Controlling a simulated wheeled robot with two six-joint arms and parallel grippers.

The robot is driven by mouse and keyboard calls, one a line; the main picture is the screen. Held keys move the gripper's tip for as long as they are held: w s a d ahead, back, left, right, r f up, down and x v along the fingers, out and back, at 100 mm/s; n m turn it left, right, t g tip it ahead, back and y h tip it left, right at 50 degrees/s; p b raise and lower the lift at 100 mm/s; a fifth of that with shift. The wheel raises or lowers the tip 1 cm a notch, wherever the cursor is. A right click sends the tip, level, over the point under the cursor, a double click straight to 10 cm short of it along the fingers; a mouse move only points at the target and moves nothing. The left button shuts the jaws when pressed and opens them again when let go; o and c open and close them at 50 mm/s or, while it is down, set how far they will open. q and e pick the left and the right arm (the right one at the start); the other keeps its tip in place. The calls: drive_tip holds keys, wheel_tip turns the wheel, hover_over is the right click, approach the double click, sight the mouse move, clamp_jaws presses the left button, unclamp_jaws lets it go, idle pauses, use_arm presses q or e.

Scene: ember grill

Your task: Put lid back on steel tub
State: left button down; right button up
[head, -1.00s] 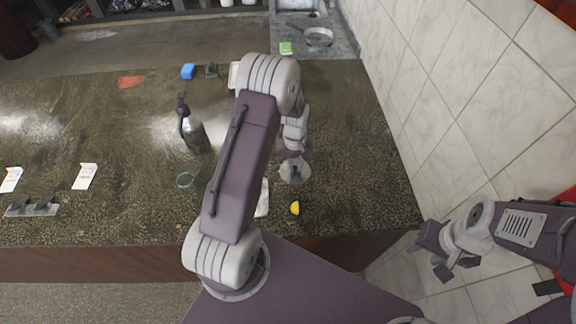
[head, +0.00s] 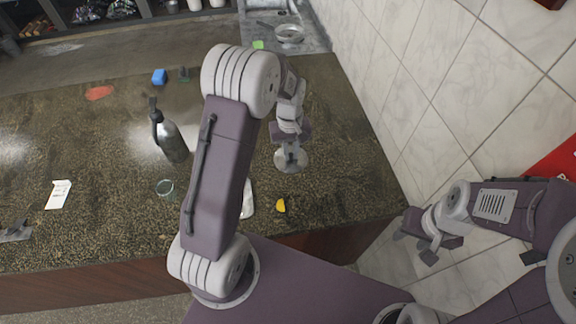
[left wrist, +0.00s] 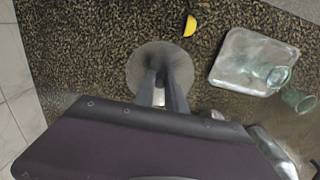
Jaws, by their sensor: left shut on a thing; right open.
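My left gripper (head: 289,142) is shut on the round grey lid (head: 291,157). In the left wrist view, both fingers meet at the middle of the lid (left wrist: 140,72). The lid is over the stone counter, beyond the yellow wedge; I cannot tell whether it touches the counter. The steel tub cannot be made out in the head view, where my left arm covers part of the counter. A shiny metal thing (left wrist: 272,150) shows at the lower right of the left wrist view, too cut off to name. My right gripper (head: 425,243) is open and empty, off the counter's right end.
A yellow wedge (head: 281,205) and a pale tray (head: 248,198) lie near the front edge. Glassware (left wrist: 278,77) shows at the tray in the wrist view. A dark bottle (head: 170,138) and a glass (head: 165,188) stand left. A tiled wall (head: 400,90) bounds the right.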

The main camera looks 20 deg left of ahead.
use_arm(q)
drive_tip(key=w+a+r+n+p, duration=0.1)
drive_tip(key=w+a+r, duration=0.2)
drive_tip(key=w+a, duration=0.45)
drive_tip(key=a+f+n+p, duration=0.1)
drive_tip(key=a+f+n, duration=0.15)
drive_tip(key=a, duration=1.35)
drive_tip(key=shift+n, duration=0.85)
drive_tip(key=shift+s+a+f+b, duration=0.55)
drive_tip(key=shift+a+f, duration=0.3)
drive_tip(key=shift+f, duration=0.5)
drive_tip(key=shift+s+a+f+b, duration=0.55)
drive_tip(key=shift+a+f, duration=0.25)
drive_tip(key=shift+f, duration=0.55)
drive_tip(key=shift+s+a+f+b, duration=0.4)
drive_tip(key=shift+a+f+b, duration=0.35)
drive_tip(key=shift+f, duration=0.6)
drive_tip(key=shift+a+f, duration=0.1)
drive_tip(key=shift+f, duration=0.05)
drive_tip(key=c, duration=1.3)
unclamp_jaws()
drive_tip(key=shift+o, duration=0.3)
